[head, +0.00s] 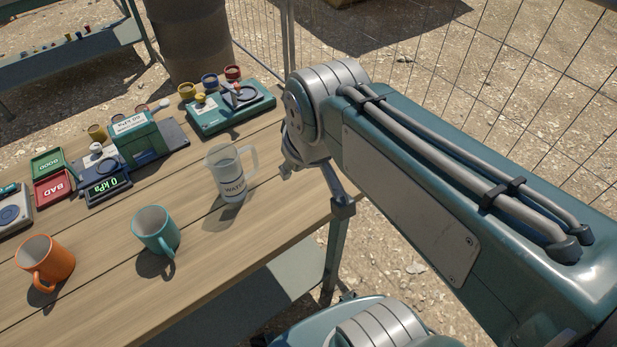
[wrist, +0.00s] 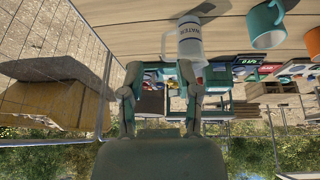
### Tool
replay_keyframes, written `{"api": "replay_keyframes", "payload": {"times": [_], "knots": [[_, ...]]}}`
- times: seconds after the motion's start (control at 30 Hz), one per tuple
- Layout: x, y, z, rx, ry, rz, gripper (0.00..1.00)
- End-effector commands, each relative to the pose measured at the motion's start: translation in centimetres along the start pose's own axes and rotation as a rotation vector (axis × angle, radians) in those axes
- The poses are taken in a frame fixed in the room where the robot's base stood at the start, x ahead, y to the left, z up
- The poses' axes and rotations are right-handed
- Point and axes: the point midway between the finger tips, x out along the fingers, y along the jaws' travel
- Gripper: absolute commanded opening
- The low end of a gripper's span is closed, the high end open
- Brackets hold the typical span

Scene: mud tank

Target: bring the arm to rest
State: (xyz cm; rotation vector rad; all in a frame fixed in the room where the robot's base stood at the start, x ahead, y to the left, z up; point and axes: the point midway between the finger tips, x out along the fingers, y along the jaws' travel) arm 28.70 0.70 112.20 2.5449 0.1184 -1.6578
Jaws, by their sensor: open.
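My arm (head: 410,190) reaches from the lower right to the table's right edge in the head view. In the wrist view, which looks upside down, my gripper (wrist: 160,72) is open, its two fingers apart with nothing held between them. Most of the gripper is hidden behind the arm in the head view. A clear pitcher marked WATER (head: 231,176) stands upright on the wooden table (head: 190,260), left of the arm's far joint. The pitcher also shows in the wrist view (wrist: 190,42), near one finger; I cannot tell the exact gap.
A teal mug (head: 155,231) and an orange mug (head: 45,260) stand on the table. Behind them are a green instrument (head: 230,111), a pressure display (head: 107,189), and green and red trays (head: 53,187). A barrel (head: 190,40) and wire fence (head: 500,60) stand beyond.

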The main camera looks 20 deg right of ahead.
Motion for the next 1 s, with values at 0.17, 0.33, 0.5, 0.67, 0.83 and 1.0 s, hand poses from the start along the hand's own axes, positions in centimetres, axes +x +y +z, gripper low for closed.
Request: {"api": "replay_keyframes", "payload": {"times": [0.17,0.33,0.5,0.67,0.83,1.0], "knots": [[0.0,0.1,3.5,0.106,0.065,0.013,0.43],[0.1,0.1,4.2,0.131,0.077,0.015,0.43],[0.1,0.1,4.1,0.13,0.076,0.015,0.43],[0.1,0.1,4.1,0.128,0.076,0.015,0.43],[0.1,0.1,4.1,0.128,0.076,0.015,0.43],[0.1,0.1,4.1,0.128,0.076,0.015,0.43]]}}
